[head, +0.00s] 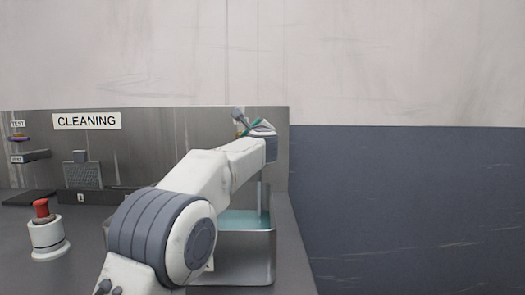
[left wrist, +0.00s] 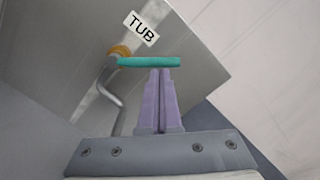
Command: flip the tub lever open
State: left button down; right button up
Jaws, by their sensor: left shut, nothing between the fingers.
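The teal tub lever (left wrist: 135,62) lies sideways across the left wrist view, at an orange-brown collar (left wrist: 120,50) above a bent metal pipe (left wrist: 108,88). A white TUB label (left wrist: 141,28) is on the metal panel beside it. My left gripper (left wrist: 161,72) is shut and empty, its purple fingertips at the lever's lower edge; I cannot tell if they touch it. In the head view, my left gripper (head: 241,122) is at the panel's upper right, with a bit of teal showing. The metal tub (head: 250,265) stands below, partly hidden by my arm. My right gripper is not in view.
Bluish-green liquid (head: 245,219) shows in the tub, with a pale vertical strip (head: 260,195) above it. A white cylinder with a red top (head: 47,238) stands at the left on the counter. A CLEANING sign (head: 87,121) is on the back panel. Open space lies right of the tub.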

pick_arm(q)
jog(key=n, duration=0.1)
jog(key=a+r+n, duration=0.1)
jog(key=n, duration=0.1)
jog(key=shift+r, duration=0.2)
jog(key=shift+s+a+r, duration=0.1)
jog(key=shift+a+r, duration=0.3)
jog(key=shift+a, duration=0.2)
jog(key=shift+a+r, duration=0.4)
jog(key=shift+a, duration=0.3)
